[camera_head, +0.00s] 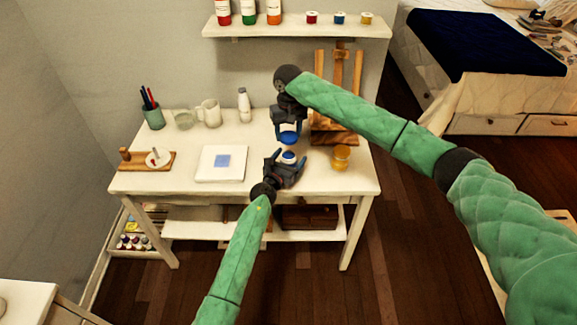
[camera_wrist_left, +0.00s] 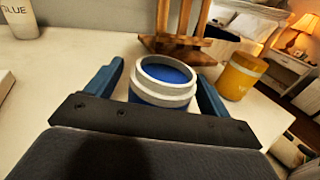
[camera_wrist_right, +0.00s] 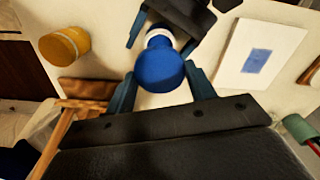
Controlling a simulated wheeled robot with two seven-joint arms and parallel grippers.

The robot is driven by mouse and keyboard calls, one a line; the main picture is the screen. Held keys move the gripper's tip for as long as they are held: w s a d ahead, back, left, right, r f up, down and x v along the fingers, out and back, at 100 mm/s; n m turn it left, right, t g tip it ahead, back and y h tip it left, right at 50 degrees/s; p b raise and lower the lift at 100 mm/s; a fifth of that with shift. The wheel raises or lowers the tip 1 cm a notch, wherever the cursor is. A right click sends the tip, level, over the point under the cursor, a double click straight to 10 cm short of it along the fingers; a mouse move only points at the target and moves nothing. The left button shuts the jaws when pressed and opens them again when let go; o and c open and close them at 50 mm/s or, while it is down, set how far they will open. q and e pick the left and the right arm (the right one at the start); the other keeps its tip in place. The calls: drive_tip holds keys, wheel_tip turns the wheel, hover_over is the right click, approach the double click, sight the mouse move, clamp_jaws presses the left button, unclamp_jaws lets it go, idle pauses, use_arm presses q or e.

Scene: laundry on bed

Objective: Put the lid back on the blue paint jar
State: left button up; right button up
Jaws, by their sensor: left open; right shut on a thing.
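The blue paint jar (camera_head: 288,156) stands open on the white desk. Its white rim and blue paint (camera_wrist_left: 165,75) show in the left wrist view. My left gripper (camera_head: 289,163) is open, with its fingers on either side of the jar. My right gripper (camera_head: 289,131) is shut on the blue lid (camera_head: 289,138), which also shows between its fingers in the right wrist view (camera_wrist_right: 159,69). The lid is apart from the jar in the head view. In the right wrist view it partly hides the jar's white rim (camera_wrist_right: 160,35).
A yellow jar (camera_head: 341,158) stands right of the blue jar, with a wooden easel (camera_head: 335,125) behind. A white canvas (camera_head: 208,172) with a blue square lies to the left. Mugs, a glue bottle (camera_head: 244,106) and a pencil cup (camera_head: 153,119) stand farther left and back.

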use_arm(q)
drive_tip(key=shift+w+d, duration=0.2)
drive_tip(key=shift+w, duration=0.1)
drive_tip(key=c, duration=1.5)
use_arm(e)
hover_over(288, 156)
drive_tip(key=shift+d+f, duration=0.1)
drive_tip(key=shift+f, duration=2.35)
drive_tip(key=shift+f, duration=0.1)
drive_tip(key=shift+f, duration=0.75)
drive_tip(key=shift+f, duration=0.6)
